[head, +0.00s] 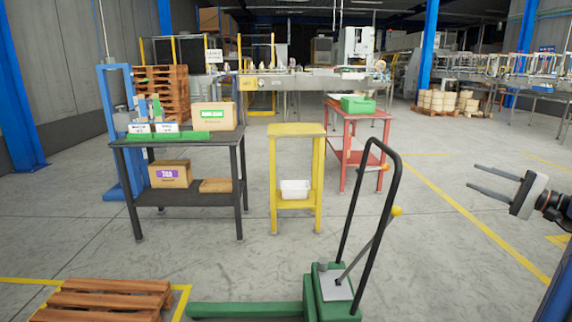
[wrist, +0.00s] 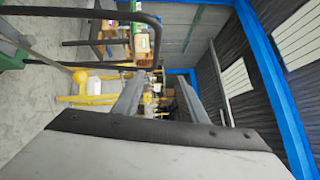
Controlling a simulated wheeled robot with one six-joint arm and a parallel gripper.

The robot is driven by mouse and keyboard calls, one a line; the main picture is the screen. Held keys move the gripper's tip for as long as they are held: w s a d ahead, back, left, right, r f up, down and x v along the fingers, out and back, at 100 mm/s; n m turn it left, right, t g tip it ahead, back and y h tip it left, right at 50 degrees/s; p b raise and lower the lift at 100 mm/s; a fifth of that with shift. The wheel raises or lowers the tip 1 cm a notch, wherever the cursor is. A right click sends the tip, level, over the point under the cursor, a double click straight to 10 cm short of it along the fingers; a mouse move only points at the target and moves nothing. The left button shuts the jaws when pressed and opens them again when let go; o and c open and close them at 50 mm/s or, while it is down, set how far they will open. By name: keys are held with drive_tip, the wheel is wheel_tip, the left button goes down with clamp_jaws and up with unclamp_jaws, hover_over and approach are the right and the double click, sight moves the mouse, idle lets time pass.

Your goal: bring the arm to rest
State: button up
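My gripper (head: 480,180) is at the right edge of the head view, held out in the air and pointing left. Its two fingers are spread apart with nothing between them. In the wrist view the gripper (wrist: 172,97) shows its two fingers apart, with only distant background between them. It touches nothing that I can see. Most of my arm is outside the head view.
A green pallet truck (head: 335,292) with a black handle stands in front. Behind it are a yellow stand (head: 297,130), a red table (head: 358,113) and a black table (head: 180,140) with boxes. A wooden pallet (head: 105,300) lies at lower left. Floor between truck and gripper is clear.

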drive_tip(key=s+a+f+n+g+h, duration=0.1)
drive_tip(key=s+a+f+g, duration=0.15)
drive_tip(key=a, duration=0.75)
drive_tip(key=s+a+f+n+g+h, duration=0.15)
drive_tip(key=s+a+g, duration=0.25)
drive_tip(key=a, duration=0.6)
drive_tip(key=s+a+f+n+g+h, duration=0.1)
drive_tip(key=s+a+f+n+g, duration=0.15)
drive_tip(key=a, duration=0.75)
drive_tip(key=s+a+f+n+g+h, duration=0.2)
drive_tip(key=s+a+f+g+h, duration=0.25)
drive_tip(key=s, duration=0.75)
drive_tip(key=s+f+n+t+h, duration=0.4)
drive_tip(key=s+f+h, duration=0.1)
drive_tip(key=s, duration=0.4)
drive_tip(key=shift+s+d, duration=0.15)
drive_tip(key=shift+s, duration=0.2)
drive_tip(key=shift+f, duration=0.1)
